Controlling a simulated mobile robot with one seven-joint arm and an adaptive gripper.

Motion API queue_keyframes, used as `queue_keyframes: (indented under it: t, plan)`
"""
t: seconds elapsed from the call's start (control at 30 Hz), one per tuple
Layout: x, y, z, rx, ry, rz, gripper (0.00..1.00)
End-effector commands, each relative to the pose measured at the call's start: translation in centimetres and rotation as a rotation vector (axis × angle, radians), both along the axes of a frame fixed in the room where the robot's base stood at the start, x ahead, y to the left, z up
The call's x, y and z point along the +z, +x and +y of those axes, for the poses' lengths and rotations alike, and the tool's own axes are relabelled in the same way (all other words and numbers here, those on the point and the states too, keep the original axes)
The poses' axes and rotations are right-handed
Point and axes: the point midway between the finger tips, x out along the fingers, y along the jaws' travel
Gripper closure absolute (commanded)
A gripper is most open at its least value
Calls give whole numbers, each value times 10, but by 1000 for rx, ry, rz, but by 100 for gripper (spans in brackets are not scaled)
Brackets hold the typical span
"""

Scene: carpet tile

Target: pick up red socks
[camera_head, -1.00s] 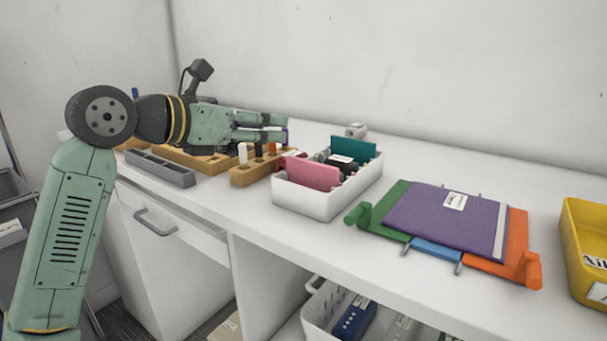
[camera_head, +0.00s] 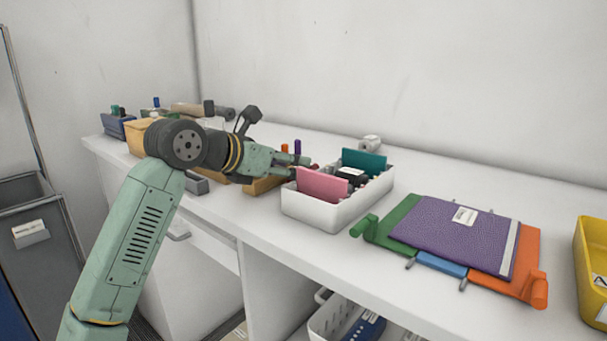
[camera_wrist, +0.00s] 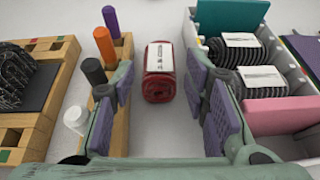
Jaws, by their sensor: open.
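The red socks (camera_wrist: 158,72) are a rolled bundle with a white label band, lying on the white counter in the wrist view. They lie in the gap between a wooden peg block and a white bin. My gripper (camera_wrist: 163,105) is open, with its purple finger pads to the left and right of the socks' near end. It holds nothing. In the head view my gripper (camera_head: 300,166) is low over the counter, beside the white bin, and only a sliver of red shows near the fingertips.
The white bin (camera_head: 322,214) holds grey rolled socks (camera_wrist: 262,82), with pink and teal dividers. The wooden block (camera_wrist: 121,138) carries purple, orange, black and white pegs. A purple folder (camera_head: 455,238) on a coloured frame lies right; a yellow bin (camera_head: 583,270) stands beyond it.

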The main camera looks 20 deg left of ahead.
Motion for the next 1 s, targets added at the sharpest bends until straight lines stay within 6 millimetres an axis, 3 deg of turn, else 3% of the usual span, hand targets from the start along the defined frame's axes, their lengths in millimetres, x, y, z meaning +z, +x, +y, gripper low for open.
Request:
queue_keyframes:
  t: [0.2, 0.43, 0.9, 1.0]
  plan:
    - [-13, 25, -11, -1, 0, 0, 58]
    - [-14, 26, -11, 0, 0, -1, 59]
    - [-13, 26, -11, 0, 0, -1, 90]
    - [-13, 26, -11, 0, 0, -1, 92]
